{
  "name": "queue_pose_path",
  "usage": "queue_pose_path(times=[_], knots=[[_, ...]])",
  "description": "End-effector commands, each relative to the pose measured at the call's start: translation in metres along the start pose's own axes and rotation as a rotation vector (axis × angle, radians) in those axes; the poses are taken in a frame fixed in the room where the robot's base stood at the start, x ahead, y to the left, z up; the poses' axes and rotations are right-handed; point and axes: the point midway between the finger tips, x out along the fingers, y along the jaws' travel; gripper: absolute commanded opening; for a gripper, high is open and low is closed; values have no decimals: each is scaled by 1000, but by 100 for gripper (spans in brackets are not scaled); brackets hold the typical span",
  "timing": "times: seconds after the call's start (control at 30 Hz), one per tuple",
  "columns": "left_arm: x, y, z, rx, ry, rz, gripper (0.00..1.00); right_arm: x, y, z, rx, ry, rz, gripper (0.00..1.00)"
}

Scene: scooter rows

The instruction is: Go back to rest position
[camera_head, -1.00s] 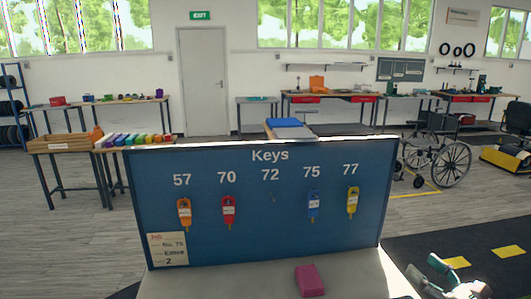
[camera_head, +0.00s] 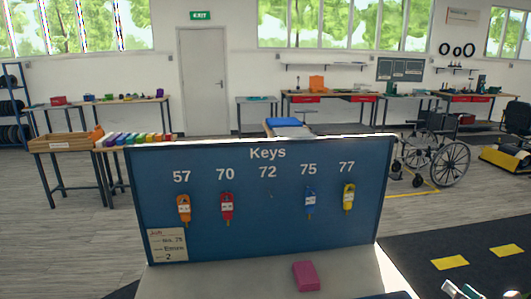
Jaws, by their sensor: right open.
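My right gripper (camera_head: 461,290) shows only at the bottom right edge, where its fingertips peek into view over the dark floor. It is open, with nothing seen between its fingers, and most of it is cut off by the frame. It is apart from the blue key board (camera_head: 262,240) and to the right of it. My left gripper is not in view.
The board carries orange, red, blue and yellow keys under 57, 70, 75 and 77; the hook under 72 is bare. A pink block (camera_head: 305,276) lies on the grey surface (camera_head: 220,284) before it. A wheelchair (camera_head: 436,160) stands behind right.

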Motion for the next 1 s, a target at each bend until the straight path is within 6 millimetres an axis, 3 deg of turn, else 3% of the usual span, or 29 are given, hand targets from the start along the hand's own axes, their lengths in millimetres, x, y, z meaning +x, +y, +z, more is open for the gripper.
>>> queue_pose_path(times=[0.17,0.27,0.4,0.47,0.6,0.8,0.9,1.0], knots=[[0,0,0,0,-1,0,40,-28,-99,-51,334,36,-246,65],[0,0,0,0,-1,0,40,-61,-161,-84,549,19,-422,65],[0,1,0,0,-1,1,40,-122,-239,-126,819,-58,-673,65],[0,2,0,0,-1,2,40,-154,-269,-142,921,-110,-780,65],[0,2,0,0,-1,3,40,-238,-327,-173,1125,-278,-1018,65],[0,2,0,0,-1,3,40,-362,-381,-196,1315,-595,-1293,65],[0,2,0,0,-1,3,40,-417,-392,-209,1378,-757,-1392,65],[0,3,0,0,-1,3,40,-408,-361,-281,1470,-698,-1423,65]])
